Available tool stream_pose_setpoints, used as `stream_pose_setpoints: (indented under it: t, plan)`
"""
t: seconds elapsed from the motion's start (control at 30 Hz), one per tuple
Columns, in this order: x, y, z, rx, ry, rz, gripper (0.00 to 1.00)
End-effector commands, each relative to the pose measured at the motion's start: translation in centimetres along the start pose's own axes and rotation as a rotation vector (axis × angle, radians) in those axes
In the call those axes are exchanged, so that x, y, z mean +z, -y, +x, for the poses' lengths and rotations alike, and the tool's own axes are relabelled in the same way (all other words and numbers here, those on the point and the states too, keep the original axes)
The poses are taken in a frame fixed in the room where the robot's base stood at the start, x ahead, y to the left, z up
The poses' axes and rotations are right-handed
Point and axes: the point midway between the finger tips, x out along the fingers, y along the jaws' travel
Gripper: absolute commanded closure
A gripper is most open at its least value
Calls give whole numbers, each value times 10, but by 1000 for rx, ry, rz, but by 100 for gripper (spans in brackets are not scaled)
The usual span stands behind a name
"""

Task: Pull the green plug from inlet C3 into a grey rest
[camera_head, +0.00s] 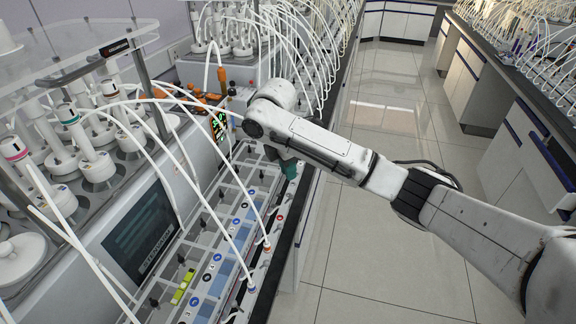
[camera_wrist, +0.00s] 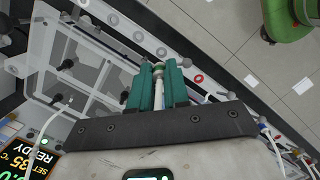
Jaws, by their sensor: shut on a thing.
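My gripper (camera_head: 288,167) reaches down to the front strip of the reactor bench. In the wrist view its two teal fingers (camera_wrist: 158,84) are shut on a slim pale plug (camera_wrist: 158,72). The plug's green marking cannot be made out, and the arm and fingers hide it in the head view. Grey rings (camera_wrist: 162,51) mark the white strip just beyond the fingertips, and a red ring (camera_wrist: 198,78) lies to their right. I cannot tell which inlet is C3, or whether the plug is seated or lifted.
An orange plug (camera_head: 266,248) and a blue plug (camera_head: 251,287) with white tubes stand on the strip nearer the camera. Tubes arch over the bench left of my arm. A screen (camera_head: 142,238) is at left. The floor aisle (camera_head: 370,240) is clear.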

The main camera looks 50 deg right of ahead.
Motion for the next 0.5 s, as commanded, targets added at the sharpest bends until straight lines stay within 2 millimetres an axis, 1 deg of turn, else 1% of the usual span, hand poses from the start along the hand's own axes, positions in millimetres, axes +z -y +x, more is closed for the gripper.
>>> stream_pose_setpoints:
  t: [0.03, 0.5]
  plan:
    - [-1, 0, 4, 0, 0, 0, 100]
    - [-5, 0, 30, -1, 0, 0, 100]
